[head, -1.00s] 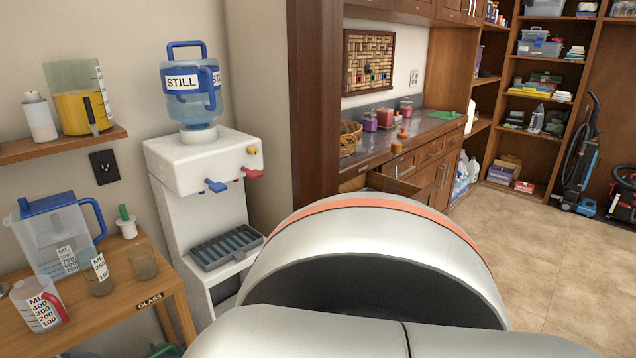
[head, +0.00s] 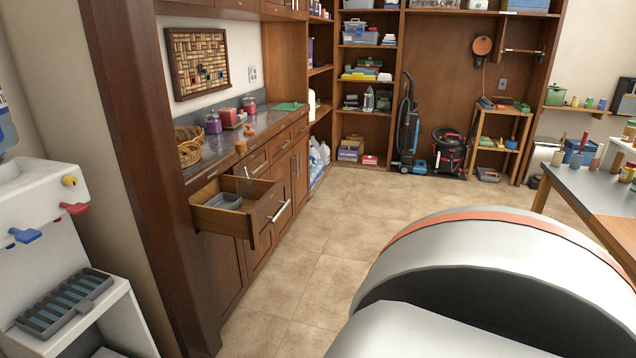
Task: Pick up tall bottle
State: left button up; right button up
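No tall bottle can be made out for certain in the head view. Pale bottle-like containers (head: 319,157) stand on the floor by the far end of the cabinets, too small to tell apart. At the left edge, the white water dispenser (head: 40,215) shows in part, with the blue jug (head: 6,130) on top cut off by the frame. Neither my left nor my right gripper is in view.
An open drawer (head: 238,207) juts out from the cabinets on the left. A worktable (head: 606,190) stands at the right, and a vacuum cleaner (head: 408,130) stands by the back shelves. The tiled floor (head: 335,235) between is clear.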

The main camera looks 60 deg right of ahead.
aim_at(244, 179)
jog(key=z, duration=1.45)
jog(key=i+l+u, duration=0.2)
jog(key=u, duration=0.25)
jog(key=i+l+u, duration=0.2)
jog(key=l+u, duration=0.25)
jog(key=i+l+u, duration=0.1)
jog(key=l, duration=0.15)
jog(key=i+l+u, duration=0.1)
jog(key=l, duration=0.2)
jog(key=i+l+u, duration=0.1)
jog(key=l, duration=0.15)
jog(key=i+l, duration=0.15)
jog(key=l, duration=0.35)
jog(key=i+l+u, duration=0.1)
jog(key=l, duration=0.35)
jog(key=i+l, duration=0.1)
jog(key=l, duration=0.4)
jog(key=i+l+u, duration=0.1)
jog(key=l, duration=0.4)
